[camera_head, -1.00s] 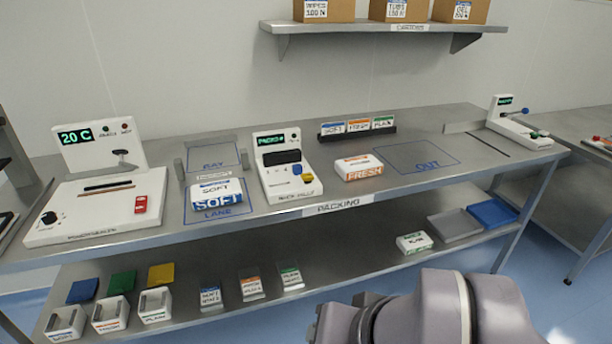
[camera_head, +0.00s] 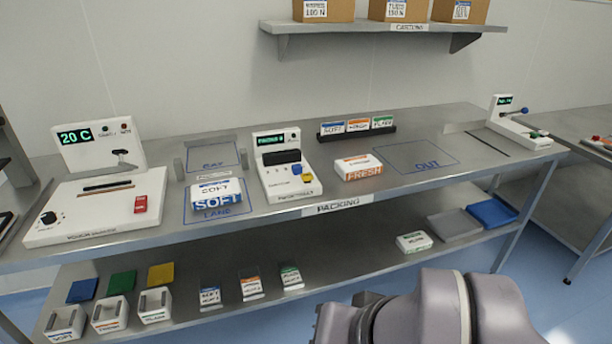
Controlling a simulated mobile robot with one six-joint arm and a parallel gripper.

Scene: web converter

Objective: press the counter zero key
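A white counter-like unit (camera_head: 286,180) with an upright back stands in the middle of the packing bench. Its small display (camera_head: 271,140) shows green text that seems to begin with "PACKS"; the figure is too small to read surely. A blue key (camera_head: 297,170) and a yellow key (camera_head: 307,179) sit on its sloped front. Which key is the zero key cannot be read. Nothing touches either key. My arm shows at the bottom right, in front of the bench and well away from the unit. The fingertips of my gripper are not visible.
A blue-white SOFT pack (camera_head: 217,194) lies left of the unit and an orange-white FRESH pack (camera_head: 358,167) lies right of it. A sealer-like machine (camera_head: 100,200) stands at the left. A card rack (camera_head: 357,134) stands behind. The OUT area (camera_head: 415,158) is clear.

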